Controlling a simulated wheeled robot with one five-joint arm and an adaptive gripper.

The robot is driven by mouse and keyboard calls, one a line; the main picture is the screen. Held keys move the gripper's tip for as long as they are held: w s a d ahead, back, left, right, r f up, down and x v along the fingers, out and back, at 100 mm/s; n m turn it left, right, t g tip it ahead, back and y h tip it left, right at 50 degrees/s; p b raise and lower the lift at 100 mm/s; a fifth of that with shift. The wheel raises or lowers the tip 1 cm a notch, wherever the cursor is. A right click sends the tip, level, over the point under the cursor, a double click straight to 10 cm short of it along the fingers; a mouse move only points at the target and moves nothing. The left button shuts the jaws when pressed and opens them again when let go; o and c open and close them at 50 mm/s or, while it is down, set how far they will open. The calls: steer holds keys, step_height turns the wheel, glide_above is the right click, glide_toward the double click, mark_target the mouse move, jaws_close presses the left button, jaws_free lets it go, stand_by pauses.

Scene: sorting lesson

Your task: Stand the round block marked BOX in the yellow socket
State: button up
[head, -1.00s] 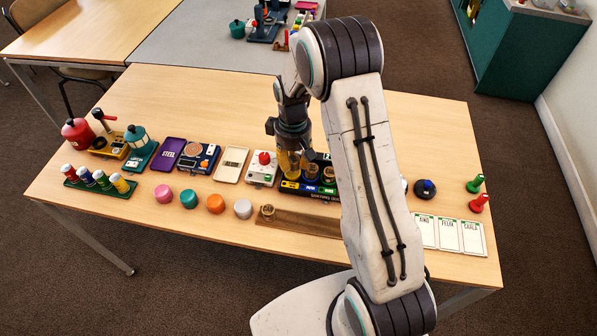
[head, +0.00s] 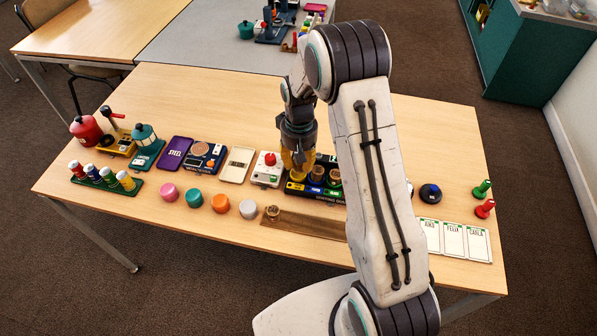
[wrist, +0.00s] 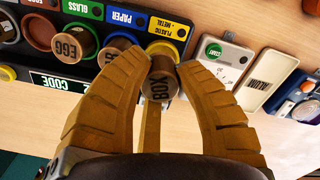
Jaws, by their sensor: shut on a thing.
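The round wooden block marked BOX (wrist: 162,86) is between the two yellow-brown fingers of my gripper (wrist: 163,72) in the wrist view. The yellow socket (wrist: 161,46) is right at the block's far end, under the plastic-metal label. I cannot tell whether the block's base is inside the socket or just over it. In the head view my gripper (head: 299,172) points down at the left end of the dark sorting board (head: 296,188); the held block is hard to make out there.
Next to the yellow socket, the blue paper socket holds a block (wrist: 117,50), and a block marked EGG (wrist: 73,43) stands beyond it. A white box with a red button (head: 267,168) is close left of the board. A wooden tray (head: 305,222) lies in front.

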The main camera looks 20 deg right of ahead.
mark_target(299, 167)
steer(key=shift+f, duration=0.15)
steer(key=shift+w+f+b, duration=0.25)
steer(key=shift+f+b, duration=0.4)
steer(key=shift+b, duration=0.15)
steer(key=shift+w+f+b, duration=0.25)
steer(key=shift+f+b, duration=0.4)
steer(key=shift+b, duration=0.1)
steer(key=shift+d, duration=0.1)
stand_by(0.4)
steer(key=shift+f+b, duration=0.6)
stand_by(0.4)
steer(key=o, duration=0.5)
steer(key=shift+o, duration=0.2)
steer(key=shift+r, duration=0.2)
steer(key=shift+r+p, duration=3.9)
steer(key=shift+r, duration=1.45)
steer(key=shift+r, duration=0.1)
